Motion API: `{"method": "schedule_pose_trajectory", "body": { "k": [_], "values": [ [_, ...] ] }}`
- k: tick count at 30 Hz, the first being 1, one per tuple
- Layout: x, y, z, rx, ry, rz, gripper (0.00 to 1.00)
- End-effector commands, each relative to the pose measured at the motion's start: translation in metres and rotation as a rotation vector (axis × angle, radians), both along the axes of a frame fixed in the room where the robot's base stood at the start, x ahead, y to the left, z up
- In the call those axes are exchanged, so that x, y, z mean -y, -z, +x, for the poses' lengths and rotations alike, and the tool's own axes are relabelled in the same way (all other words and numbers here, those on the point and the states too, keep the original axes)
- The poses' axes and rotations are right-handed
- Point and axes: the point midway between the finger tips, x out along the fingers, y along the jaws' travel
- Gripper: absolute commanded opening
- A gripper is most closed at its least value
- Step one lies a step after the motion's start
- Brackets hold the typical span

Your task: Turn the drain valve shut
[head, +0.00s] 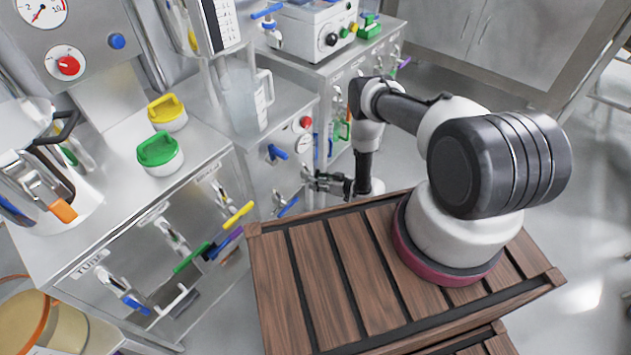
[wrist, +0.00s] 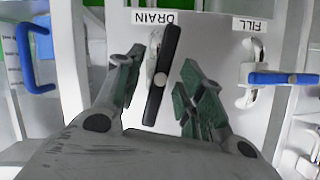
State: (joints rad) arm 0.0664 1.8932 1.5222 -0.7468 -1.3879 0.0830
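The drain valve's black lever (wrist: 155,98) is in the wrist view, under the label DRAIN (wrist: 155,17). It stands nearly upright, its top leaning slightly right, on a pale valve body. My gripper (wrist: 162,72) is open, with one finger on each side of the lever. Gaps show on both sides, and I see no contact. In the head view my gripper (head: 328,183) points left at the front of a steel cabinet (head: 262,185). The drain lever cannot be made out there.
In the wrist view, a valve with a horizontal blue lever (wrist: 290,78) is right of the drain valve, under the label FILL (wrist: 251,24). A blue handle (wrist: 24,58) is at left. In the head view, several valve levers line the left bench, and a slatted wooden surface (head: 315,280) lies in front.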

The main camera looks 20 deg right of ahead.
Motion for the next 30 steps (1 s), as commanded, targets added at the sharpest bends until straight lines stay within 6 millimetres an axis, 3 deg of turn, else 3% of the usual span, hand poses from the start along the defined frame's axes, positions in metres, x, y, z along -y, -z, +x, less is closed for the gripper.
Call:
{"method": "schedule_pose_trajectory", "body": {
  "k": [11,18,30],
  "values": [
    [-0.0068,0.0038,0.0076,-0.001,0.001,0.0,0.38],
    [-0.0067,0.0036,0.0076,0.0,0.002,0.001,0.0],
    [-0.0062,0.0036,0.0078,-0.027,0.001,0.038,0.0]
  ]
}}
